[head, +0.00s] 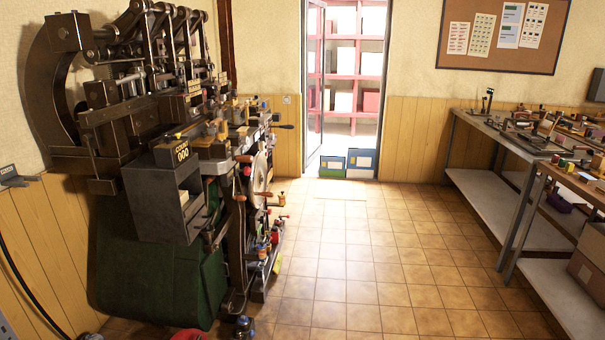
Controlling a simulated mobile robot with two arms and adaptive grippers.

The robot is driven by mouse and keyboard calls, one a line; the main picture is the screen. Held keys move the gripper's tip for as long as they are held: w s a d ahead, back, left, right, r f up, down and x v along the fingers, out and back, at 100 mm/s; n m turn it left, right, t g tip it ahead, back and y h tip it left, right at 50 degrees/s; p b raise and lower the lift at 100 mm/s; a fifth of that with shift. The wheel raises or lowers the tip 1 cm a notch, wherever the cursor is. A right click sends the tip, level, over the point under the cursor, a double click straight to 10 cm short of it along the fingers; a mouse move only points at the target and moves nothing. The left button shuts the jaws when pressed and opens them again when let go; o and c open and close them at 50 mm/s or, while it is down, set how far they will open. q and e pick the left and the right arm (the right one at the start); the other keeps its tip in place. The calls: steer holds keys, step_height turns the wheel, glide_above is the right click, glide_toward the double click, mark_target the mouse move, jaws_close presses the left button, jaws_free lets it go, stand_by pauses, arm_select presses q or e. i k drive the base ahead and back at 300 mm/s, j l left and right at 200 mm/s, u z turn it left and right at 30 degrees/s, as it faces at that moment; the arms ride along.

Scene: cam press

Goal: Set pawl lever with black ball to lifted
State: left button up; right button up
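The large dark cam press (185,150) stands along the left wall, seen at an angle from some distance. Several small levers, knobs and handles stick out on its right side. A dark, rounded handle end (285,126) points right from the upper part. A dark lever end (243,159) shows lower, just above a red knob (247,171). I cannot tell which of these is the pawl lever with the black ball, nor its position. Neither of my grippers is in view.
A tiled floor (370,270) lies clear between the press and the workbenches (500,140) at right. An open doorway (345,90) with blue and green boxes (345,163) is at the back. Red items (190,335) lie near the press's foot.

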mark_target(213, 88)
steer(key=i+l+u, duration=0.1)
steer(key=i+u, duration=0.2)
steer(key=i, duration=0.25)
steer(key=i+l+u, duration=0.3)
steer(key=i, duration=0.25)
steer(key=i+l+u, duration=0.3)
steer(key=i, duration=0.2)
steer(key=i+l+z, duration=0.2)
